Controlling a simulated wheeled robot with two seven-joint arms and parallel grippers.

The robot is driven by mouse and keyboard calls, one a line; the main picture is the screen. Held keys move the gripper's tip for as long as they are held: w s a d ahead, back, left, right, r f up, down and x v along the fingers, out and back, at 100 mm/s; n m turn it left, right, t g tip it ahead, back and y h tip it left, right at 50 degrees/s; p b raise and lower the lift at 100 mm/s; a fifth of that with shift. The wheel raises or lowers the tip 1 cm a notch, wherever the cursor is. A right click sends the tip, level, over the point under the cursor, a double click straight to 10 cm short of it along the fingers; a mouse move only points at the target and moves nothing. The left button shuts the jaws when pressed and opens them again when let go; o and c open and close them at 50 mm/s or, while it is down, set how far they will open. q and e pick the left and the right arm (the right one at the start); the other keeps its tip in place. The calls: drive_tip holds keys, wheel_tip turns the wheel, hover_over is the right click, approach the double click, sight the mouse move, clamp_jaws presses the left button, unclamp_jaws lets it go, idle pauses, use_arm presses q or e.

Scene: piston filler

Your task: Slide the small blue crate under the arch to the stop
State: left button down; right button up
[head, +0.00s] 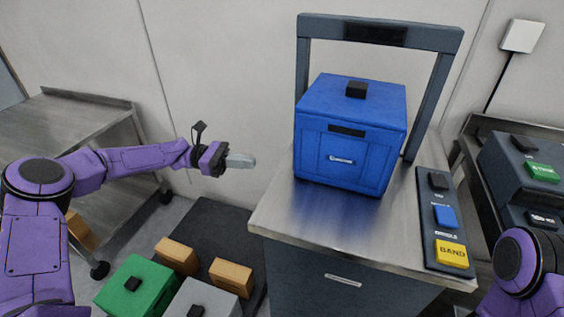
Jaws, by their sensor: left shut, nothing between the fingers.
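The blue crate (349,155) stands upright on the steel counter (300,222), with a small black block on its lid. The dark grey arch (380,34) rises from the counter around and behind the crate; the crate sits in front of or partly between its posts, and I cannot tell exactly how deep. The stop is not discernible. My left gripper (241,161) is shut and empty, left of the crate and apart from it, pointing right at about crate height. My right arm shows at the lower right, but its gripper is out of view.
A button panel (440,228) with black, blue and yellow buttons lies on the counter's right side. A dark machine (520,165) with a green button stands further right. A green crate (138,285), a grey crate and brown boxes sit low on a dark mat. A steel table (75,135) stands left.

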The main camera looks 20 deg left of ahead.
sight(286, 175)
use_arm(q)
drive_tip(key=d, duration=0.3)
drive_tip(key=d+p, duration=0.1)
drive_tip(key=d, duration=0.2)
drive_tip(key=w+d, duration=0.1)
drive_tip(key=d, duration=0.2)
drive_tip(key=shift+w+d+p, duration=0.1)
drive_tip(key=shift+p, duration=0.3)
drive_tip(key=shift+d, duration=0.15)
drive_tip(key=shift+f, duration=0.1)
drive_tip(key=shift+d+f+b, duration=0.1)
drive_tip(key=shift+d+b, duration=0.55)
drive_tip(key=shift+d, duration=0.2)
drive_tip(key=shift+w, duration=0.1)
